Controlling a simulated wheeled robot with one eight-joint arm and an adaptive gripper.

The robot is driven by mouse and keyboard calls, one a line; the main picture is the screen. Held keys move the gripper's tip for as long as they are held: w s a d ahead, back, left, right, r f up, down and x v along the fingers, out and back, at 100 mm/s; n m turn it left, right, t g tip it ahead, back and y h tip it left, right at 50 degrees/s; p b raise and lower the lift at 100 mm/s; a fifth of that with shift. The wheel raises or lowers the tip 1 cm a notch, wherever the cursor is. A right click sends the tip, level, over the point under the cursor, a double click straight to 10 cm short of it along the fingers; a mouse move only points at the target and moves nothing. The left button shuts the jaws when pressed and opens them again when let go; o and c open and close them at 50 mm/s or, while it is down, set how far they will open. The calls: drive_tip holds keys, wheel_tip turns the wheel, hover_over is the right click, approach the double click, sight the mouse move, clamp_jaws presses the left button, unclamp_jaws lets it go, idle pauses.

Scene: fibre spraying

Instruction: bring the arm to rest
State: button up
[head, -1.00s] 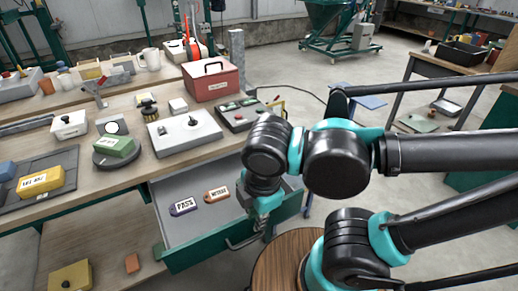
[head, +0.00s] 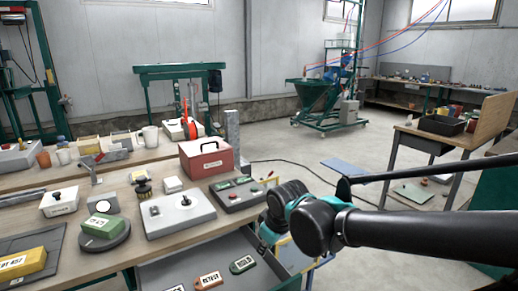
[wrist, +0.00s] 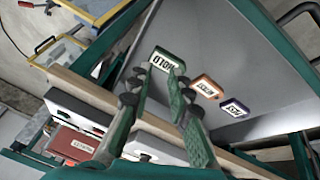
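My gripper (wrist: 161,80) is open, its two green fingers apart with nothing between them. In the head view the gripper (head: 267,236) is at the right side of the open drawer (head: 165,272), partly hidden by my dark arm. A green HOLD tag (wrist: 167,62) lies in the drawer beyond the fingertips in the wrist view. It also shows in the head view (head: 242,265). An orange tag (wrist: 206,87) and a purple tag (wrist: 235,108) lie in a row beside it.
The workbench (head: 60,226) carries a red box (head: 206,158), a grey control box (head: 177,213), a dark panel with green parts (head: 238,193) and a green block on a round stand (head: 103,227). Open floor (head: 290,150) lies behind; a side table (head: 440,138) stands at the right.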

drive_tip(key=w+d+f+m+t+h, duration=0.1)
drive_tip(key=w+d+m, duration=0.45)
drive_tip(key=d, duration=0.35)
drive_tip(key=w+d+m+t+h, duration=0.1)
drive_tip(key=w+d+m+t, duration=0.1)
drive_tip(key=w+d+m, duration=0.55)
drive_tip(key=s+f+n+g, duration=0.1)
drive_tip(key=s+f, duration=0.2)
drive_tip(key=s, duration=0.4)
drive_tip(key=s+f+n+g, duration=0.1)
drive_tip(key=s+f+g, duration=0.1)
drive_tip(key=s+f, duration=0.2)
drive_tip(key=s, duration=0.3)
drive_tip(key=shift+d+f+n, duration=0.15)
drive_tip(key=shift+d+n, duration=0.1)
drive_tip(key=shift+n, duration=0.05)
